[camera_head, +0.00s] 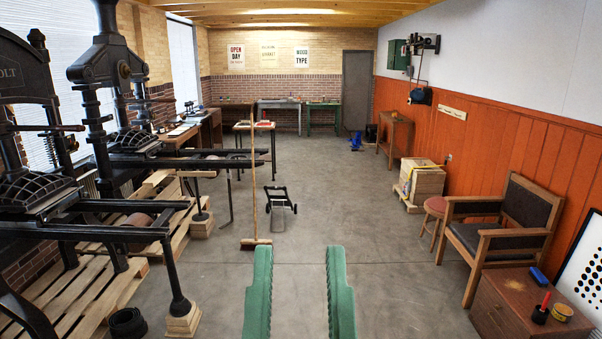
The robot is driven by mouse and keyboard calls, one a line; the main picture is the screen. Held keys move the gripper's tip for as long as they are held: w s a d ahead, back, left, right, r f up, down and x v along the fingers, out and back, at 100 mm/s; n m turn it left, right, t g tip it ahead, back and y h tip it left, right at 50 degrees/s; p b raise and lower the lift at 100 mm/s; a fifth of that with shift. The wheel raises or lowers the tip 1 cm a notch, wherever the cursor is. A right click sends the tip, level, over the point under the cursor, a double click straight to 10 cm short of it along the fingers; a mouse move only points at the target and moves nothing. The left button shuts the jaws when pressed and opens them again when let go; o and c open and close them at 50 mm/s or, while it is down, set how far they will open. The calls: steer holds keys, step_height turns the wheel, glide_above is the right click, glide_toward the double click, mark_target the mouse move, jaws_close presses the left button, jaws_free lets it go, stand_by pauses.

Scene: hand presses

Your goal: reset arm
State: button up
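My gripper (299,252) shows at the bottom centre as two parallel green fingers with ridged inner edges. The fingers are well apart with only bare floor seen between them, so it is open and empty. The rest of my arm is out of the picture. No object touches the fingers.
An upright broom (254,160) and a small black hand truck (280,199) stand ahead. Iron hand presses (100,75) on pallets line the left. At right are a box stack (424,182), an armchair (500,225) and a cabinet (515,308). The central floor (350,210) is clear.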

step_height(320, 180, up, 16)
steer(key=p, duration=1.2)
steer(key=shift+r, duration=0.2)
steer(key=shift+a, duration=0.1)
